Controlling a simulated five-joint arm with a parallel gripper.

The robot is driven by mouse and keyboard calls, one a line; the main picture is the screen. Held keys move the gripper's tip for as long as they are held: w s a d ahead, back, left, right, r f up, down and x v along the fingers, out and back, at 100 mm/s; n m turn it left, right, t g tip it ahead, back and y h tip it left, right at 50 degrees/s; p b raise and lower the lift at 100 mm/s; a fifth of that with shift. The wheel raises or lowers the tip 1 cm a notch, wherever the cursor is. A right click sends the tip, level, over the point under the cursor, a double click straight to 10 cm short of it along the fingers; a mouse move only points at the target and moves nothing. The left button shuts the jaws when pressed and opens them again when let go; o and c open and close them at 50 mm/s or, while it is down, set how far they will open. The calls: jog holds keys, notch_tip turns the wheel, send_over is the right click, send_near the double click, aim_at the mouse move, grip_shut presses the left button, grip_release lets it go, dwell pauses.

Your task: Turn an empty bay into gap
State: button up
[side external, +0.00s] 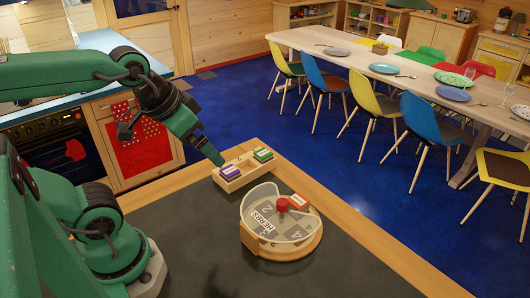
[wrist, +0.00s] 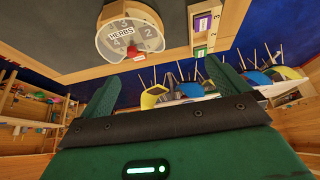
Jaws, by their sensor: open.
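A round wooden carousel (side external: 282,246) stands on the dark worktop, with a grey top divided into numbered bays, a red centre knob (side external: 283,205) and a curved clear guard (side external: 248,200) around part of it. A label reads HERBS. An orange-red box (side external: 300,201) sits at its far right side; the other visible bays look empty. Exactly where the guard's gap lies is hard to tell. The carousel also shows in the wrist view (wrist: 104,42). My gripper (side external: 217,159) is open and empty, just above and left of the wooden rack; its fingers show in the wrist view (wrist: 168,75).
A wooden rack (side external: 233,184) behind the carousel holds a purple box (side external: 229,172) and a green box (side external: 263,155). The dark worktop (side external: 190,235) is clear left of the carousel and has a wooden edge. A dining table (side external: 340,50) with chairs stands beyond, out over the blue floor.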

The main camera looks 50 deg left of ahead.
jog(key=shift+w, duration=0.15)
jog(key=c, duration=0.9)
jog(key=shift+w+d+m, duration=0.15)
jog(key=shift+w+m, duration=0.05)
jog(key=shift+m, duration=0.2)
jog(key=shift+c, duration=1.2)
jog(key=shift+w+d+f+m+g, duration=0.95)
jog(key=shift+w+d+f+m, duration=0.6)
jog(key=shift+w+m, duration=1.25)
jog(key=shift+w+d+f+m+g, duration=0.9)
jog(key=shift+w+d+f+m, duration=0.8)
jog(key=shift+m, duration=2.1)
jog(key=shift+w+d+f+m+g, duration=0.95)
jog(key=shift+w+d+f+m, duration=0.45)
jog(key=shift+w+m, duration=1.45)
jog(key=shift+s+m, duration=0.45)
jog(key=shift+f, duration=0.15)
